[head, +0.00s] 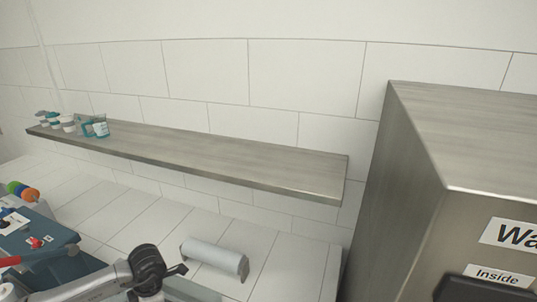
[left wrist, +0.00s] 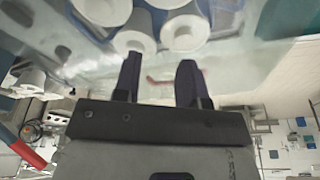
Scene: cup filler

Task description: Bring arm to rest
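My left gripper (left wrist: 160,78) shows in the left wrist view with its two dark fingers apart and nothing visible between them. Beyond the fingertips are several white roll-like objects (left wrist: 135,38) behind or on a clear, glassy surface. I cannot tell whether the fingers touch it. In the head view a grey and black arm of mine comes in at the bottom left, and its fingers cannot be made out clearly. My right gripper is not recognisable in either view.
A long metal shelf (head: 220,158) on the tiled wall holds several small cups and jars (head: 68,122) at its left end. A grey cylinder (head: 214,258) lies below it. A large metal cabinet (head: 400,190) stands at right. A blue cart (head: 40,240) is at lower left.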

